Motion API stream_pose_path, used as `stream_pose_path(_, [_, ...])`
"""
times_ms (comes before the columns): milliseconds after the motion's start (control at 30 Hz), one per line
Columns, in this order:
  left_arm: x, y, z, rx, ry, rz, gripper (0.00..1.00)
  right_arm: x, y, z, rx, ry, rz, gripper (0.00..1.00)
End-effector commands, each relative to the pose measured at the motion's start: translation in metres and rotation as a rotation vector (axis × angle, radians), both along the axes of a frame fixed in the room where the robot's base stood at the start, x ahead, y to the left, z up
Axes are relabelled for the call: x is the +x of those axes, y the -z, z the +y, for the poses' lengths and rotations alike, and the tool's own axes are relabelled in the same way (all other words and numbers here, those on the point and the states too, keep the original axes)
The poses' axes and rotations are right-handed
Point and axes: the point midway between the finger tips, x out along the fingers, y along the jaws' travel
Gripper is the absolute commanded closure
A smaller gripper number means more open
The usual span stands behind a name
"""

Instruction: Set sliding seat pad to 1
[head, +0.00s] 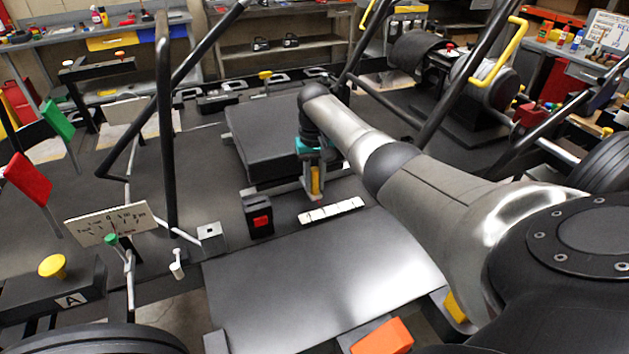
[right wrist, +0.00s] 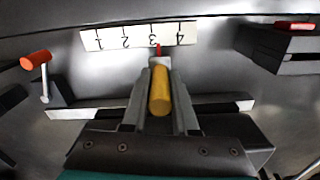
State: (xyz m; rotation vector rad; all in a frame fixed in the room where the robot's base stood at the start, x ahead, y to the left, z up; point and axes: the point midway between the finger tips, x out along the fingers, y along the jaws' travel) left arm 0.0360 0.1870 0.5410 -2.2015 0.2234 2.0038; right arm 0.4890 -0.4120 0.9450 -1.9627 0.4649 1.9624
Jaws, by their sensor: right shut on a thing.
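The seat pad (head: 265,140) is a flat black block on the kart frame, left of my right arm in the head view. A yellow handle (right wrist: 160,92) with a red pointer (right wrist: 158,50) shows in the right wrist view. The pointer stands at about the 3 on the white scale strip (right wrist: 138,35), which is marked 1 to 4. The strip lies on the floor plate in the head view (head: 331,210). My right gripper (right wrist: 160,95) is shut on the yellow handle, a finger on each side; it also shows in the head view (head: 314,185). My left gripper is out of view.
A black box with a red button (head: 260,218) stands left of the strip. A lever with an orange knob (right wrist: 36,60) shows at left in the right wrist view. Black frame tubes rise on both sides. The grey floor plate (head: 320,280) is clear.

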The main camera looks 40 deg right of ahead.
Motion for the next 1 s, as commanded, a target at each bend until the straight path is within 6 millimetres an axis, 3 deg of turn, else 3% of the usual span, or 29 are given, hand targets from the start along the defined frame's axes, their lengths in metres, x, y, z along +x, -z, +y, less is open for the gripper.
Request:
stream_pose_path(800, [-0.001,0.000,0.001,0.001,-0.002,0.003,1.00,0.000,-0.001,-0.002,-0.002,0.002,0.000,1.00])
stream_pose_path(900, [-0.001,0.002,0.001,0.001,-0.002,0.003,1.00,-0.002,-0.001,-0.009,-0.004,0.004,0.000,1.00])
stream_pose_path(1000, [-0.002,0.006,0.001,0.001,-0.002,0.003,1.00,-0.008,-0.001,-0.029,-0.006,0.008,0.000,1.00])
